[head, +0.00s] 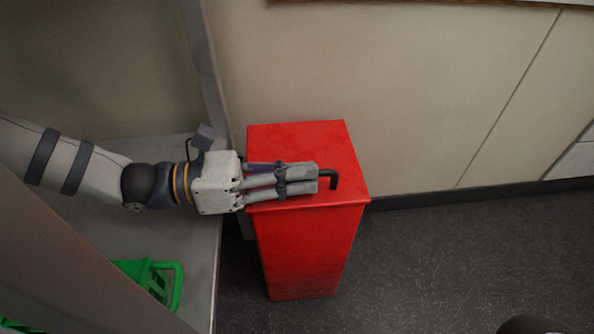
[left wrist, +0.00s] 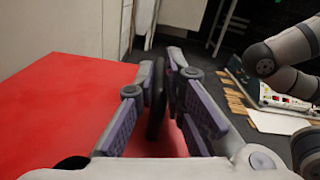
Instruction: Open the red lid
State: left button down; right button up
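The red lid (head: 300,137) is the flat top of a tall red bin (head: 303,250) standing on the floor; it lies level and closed in the head view. It also fills the left of the left wrist view (left wrist: 50,110). A black bar handle (head: 333,181) sits on the lid, its far end bending down past my fingertips. My left gripper (head: 300,178) reaches in from the left over the lid. In the left wrist view the handle (left wrist: 156,105) runs between its fingers, which close in on both sides of it. My right gripper is not seen.
A grey bench (head: 200,240) with a green rack (head: 155,280) stands left of the bin. A pale wall (head: 400,90) is behind it. The dark floor (head: 460,260) to the right is mostly clear. A device with a red display (left wrist: 285,97) shows in the left wrist view.

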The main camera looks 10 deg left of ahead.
pick_arm(q)
jog(key=shift+r, duration=0.1)
jog(key=shift+r, duration=0.25)
jog(key=w+a+r+n+p, duration=0.1)
jog(key=w+r+n+p, duration=0.4)
jog(key=r, duration=0.3)
jog(key=shift+w+a+r+n+p, duration=0.2)
jog(key=shift+a+n+p, duration=0.2)
jog(key=shift+p, duration=0.25)
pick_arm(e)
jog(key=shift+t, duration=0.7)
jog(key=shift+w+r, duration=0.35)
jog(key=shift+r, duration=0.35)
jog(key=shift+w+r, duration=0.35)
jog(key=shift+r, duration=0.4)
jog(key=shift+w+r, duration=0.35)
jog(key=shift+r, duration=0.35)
pick_arm(q)
jog(key=c, duration=1.7)
grip_release()
jog(key=shift+f, duration=0.1)
